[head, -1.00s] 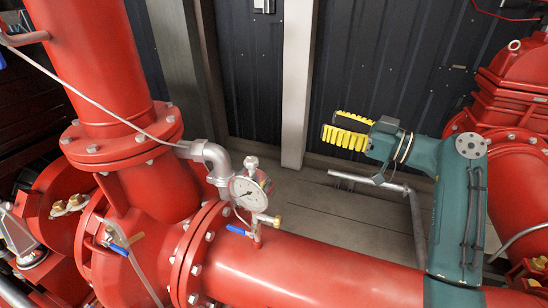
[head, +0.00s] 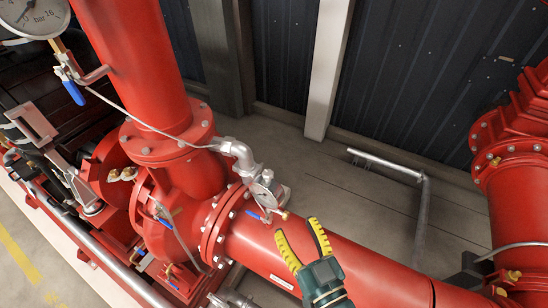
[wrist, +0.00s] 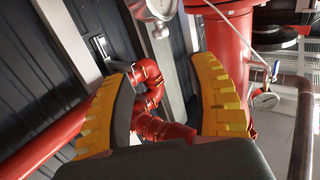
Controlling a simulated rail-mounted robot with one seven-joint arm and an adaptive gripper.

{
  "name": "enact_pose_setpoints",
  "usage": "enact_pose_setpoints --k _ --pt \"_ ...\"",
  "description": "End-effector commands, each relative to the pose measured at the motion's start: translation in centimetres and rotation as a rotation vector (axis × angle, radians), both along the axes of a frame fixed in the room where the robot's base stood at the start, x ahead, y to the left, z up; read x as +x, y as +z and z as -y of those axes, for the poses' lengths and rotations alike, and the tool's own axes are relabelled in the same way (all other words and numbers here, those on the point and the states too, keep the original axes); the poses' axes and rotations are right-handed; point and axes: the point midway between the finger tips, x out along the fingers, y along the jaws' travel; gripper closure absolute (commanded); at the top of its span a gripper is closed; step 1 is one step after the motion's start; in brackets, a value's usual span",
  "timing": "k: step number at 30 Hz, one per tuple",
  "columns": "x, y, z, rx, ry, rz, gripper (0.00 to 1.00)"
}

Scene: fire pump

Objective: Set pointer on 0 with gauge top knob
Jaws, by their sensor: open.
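The small round pressure gauge (head: 265,178) stands on the red pipe near the centre of the head view, seen steeply from above. Its top knob is too small to pick out surely there. My gripper (head: 297,229) is open and empty, right of and below this gauge in the picture, with its yellow fingers pointing up. In the wrist view, the fingers of my gripper (wrist: 160,65) stand wide apart with nothing between their tips. A gauge (wrist: 160,8) is cut off by the top edge, with a metal knob-like part (wrist: 160,31) just below it.
A larger gauge (head: 33,14) with a blue-handled valve (head: 72,90) is at the upper left. The thick red pipe (head: 375,268) runs under my gripper. A grey metal rail (head: 390,165) stands on the floor at the right.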

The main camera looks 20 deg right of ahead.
Motion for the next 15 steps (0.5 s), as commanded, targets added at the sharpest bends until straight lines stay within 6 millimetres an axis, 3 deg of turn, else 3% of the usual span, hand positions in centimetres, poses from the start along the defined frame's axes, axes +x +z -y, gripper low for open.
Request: enact_pose_setpoints --k 5,15 --pt "2.1 0.5 -0.1 -0.003 0.008 0.007 0.41" --pt "10.3 0.6 0.3 -0.002 0.007 0.008 0.41"
